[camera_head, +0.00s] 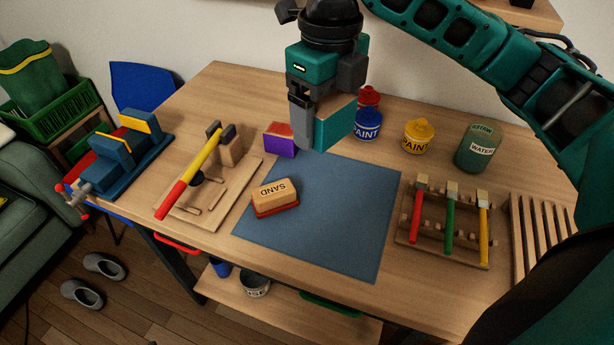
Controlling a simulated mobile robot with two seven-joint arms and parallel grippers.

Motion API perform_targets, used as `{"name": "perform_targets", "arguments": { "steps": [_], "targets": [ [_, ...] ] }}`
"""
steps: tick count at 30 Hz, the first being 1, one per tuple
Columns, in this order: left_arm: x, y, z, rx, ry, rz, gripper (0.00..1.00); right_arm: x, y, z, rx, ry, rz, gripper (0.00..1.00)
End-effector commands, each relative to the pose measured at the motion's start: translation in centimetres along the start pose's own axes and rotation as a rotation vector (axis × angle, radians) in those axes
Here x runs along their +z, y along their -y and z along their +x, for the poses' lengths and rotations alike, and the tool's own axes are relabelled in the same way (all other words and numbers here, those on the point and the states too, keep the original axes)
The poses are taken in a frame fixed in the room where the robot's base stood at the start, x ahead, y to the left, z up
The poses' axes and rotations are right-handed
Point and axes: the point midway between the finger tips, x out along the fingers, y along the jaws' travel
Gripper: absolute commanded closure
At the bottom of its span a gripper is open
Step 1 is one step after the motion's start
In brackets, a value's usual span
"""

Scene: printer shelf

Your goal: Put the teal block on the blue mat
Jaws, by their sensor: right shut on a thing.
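A gap to the surface below is hard to judge from this angle. The blue mat lies flat in the middle of the wooden table. My left gripper is not in view.
A sanding block (275,197) lies on the mat's left part. A purple block (280,140) stands beyond the mat's far left corner. Paint pots (368,125) and a water can (477,148) stand behind. A brush rack (445,225) is at right. The mat's middle is clear.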

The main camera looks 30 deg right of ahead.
Motion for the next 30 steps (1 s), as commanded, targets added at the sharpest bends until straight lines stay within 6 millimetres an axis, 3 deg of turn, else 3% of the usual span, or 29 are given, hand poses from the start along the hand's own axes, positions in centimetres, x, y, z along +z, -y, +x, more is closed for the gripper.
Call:
{"name": "perform_targets", "arguments": {
  "steps": [5,21,30],
  "targets": [
    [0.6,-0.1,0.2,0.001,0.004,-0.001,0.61,-0.1,0.0,1.3,0.002,-0.004,0.0,0.53],
    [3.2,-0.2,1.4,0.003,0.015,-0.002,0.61,-0.1,0.0,14.3,0.0,-0.003,0.001,0.53],
    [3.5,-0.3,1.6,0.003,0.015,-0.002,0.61,-0.1,0.0,16.8,0.0,0.0,0.001,0.53]
  ]
}}
